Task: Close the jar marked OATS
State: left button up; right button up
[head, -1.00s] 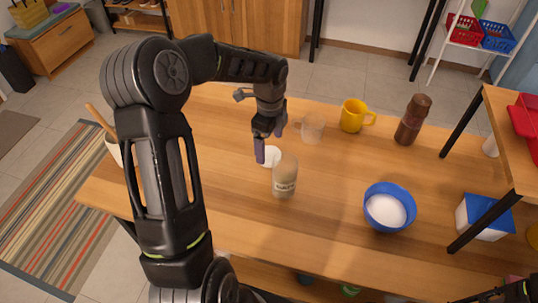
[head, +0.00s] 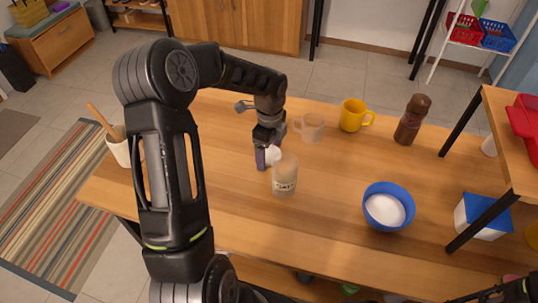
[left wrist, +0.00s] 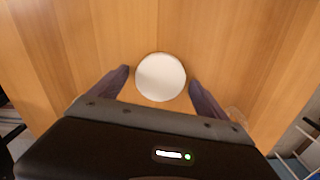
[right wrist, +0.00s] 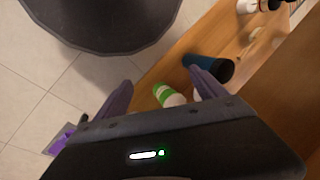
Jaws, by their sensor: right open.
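The OATS jar (head: 285,176) stands upright and open on the wooden table, clear with pale contents and a label on its front. A round white lid (head: 273,155) is just behind and left of it, partly hidden by my left gripper (head: 267,160). In the left wrist view the white lid (left wrist: 161,77) sits between the two spread fingers (left wrist: 160,84), with a small gap on each side. My left gripper is open around the lid. My right gripper (right wrist: 163,92) is open and empty, away from the jar.
A clear cup (head: 312,127), yellow mug (head: 352,116) and brown grinder (head: 411,120) stand behind the jar. A blue bowl (head: 387,207) of white powder is to the right. A raised wooden shelf (head: 510,140) bounds the right. The front middle table is clear.

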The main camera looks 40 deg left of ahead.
aim_at(270, 153)
pick_arm(q)
jog(key=c, duration=1.3)
jog(key=shift+o, duration=0.2)
jog(key=shift+r, duration=0.1)
notch_tip(270, 153, up, 10)
jog(key=shift+b, duration=0.4)
